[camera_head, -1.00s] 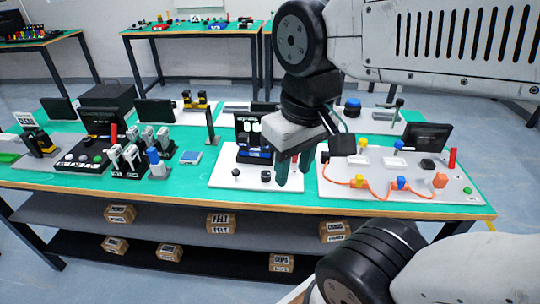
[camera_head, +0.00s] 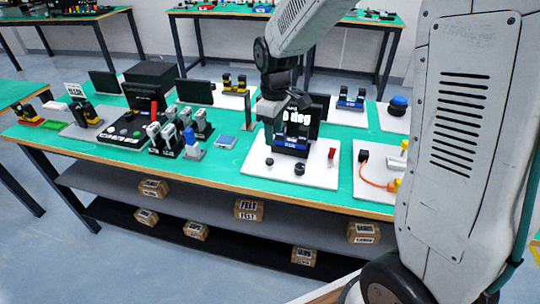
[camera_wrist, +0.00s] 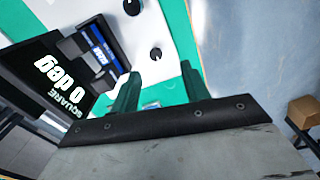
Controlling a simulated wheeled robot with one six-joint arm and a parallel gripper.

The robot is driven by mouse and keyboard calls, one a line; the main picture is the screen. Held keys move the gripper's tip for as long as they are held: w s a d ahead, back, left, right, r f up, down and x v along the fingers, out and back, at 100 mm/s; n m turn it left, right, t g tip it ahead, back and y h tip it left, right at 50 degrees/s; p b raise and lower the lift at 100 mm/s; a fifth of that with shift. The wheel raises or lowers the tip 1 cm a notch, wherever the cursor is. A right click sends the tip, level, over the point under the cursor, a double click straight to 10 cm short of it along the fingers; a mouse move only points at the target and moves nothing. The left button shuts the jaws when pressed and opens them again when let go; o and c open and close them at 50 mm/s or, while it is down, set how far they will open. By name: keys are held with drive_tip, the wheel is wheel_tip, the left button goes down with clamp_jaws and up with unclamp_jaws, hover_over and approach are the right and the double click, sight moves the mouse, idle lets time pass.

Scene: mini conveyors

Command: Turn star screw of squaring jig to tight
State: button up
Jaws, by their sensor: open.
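The squaring jig is a white board (camera_head: 318,178) on the green table, with a blue-and-black block (camera_head: 291,143) and a screen behind it. In the wrist view the screen (camera_wrist: 68,85) reads "SQUARE 0 deg". Two small dark knobs stand on the board, a left one (camera_head: 269,162) and a right one (camera_head: 299,169). In the wrist view two knobs also show (camera_wrist: 133,7) (camera_wrist: 155,54); I cannot tell which is the star screw. My gripper (camera_wrist: 160,88) is open, its green fingers apart and empty. In the head view it hangs above the jig's left side.
A red block (camera_head: 331,153) stands at the jig's right. Grey clamp-like fixtures (camera_head: 187,132) and a blue-grey pad (camera_head: 225,141) lie to the left. Another white board (camera_head: 372,180) with an orange cable is at the right, partly behind my arm. Bare floor lies before the table.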

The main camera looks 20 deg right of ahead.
sight(269, 160)
drive_tip(key=shift+n, duration=0.5)
drive_tip(key=w+f, duration=0.1)
drive_tip(key=f, duration=0.1)
drive_tip(key=w+f, duration=0.1)
drive_tip(key=shift+w+a+f, duration=0.2)
drive_tip(key=shift+f, duration=0.15)
wheel_tip(269, 160, down, 7)
drive_tip(key=shift+f, duration=0.15)
drive_tip(key=c, duration=1)
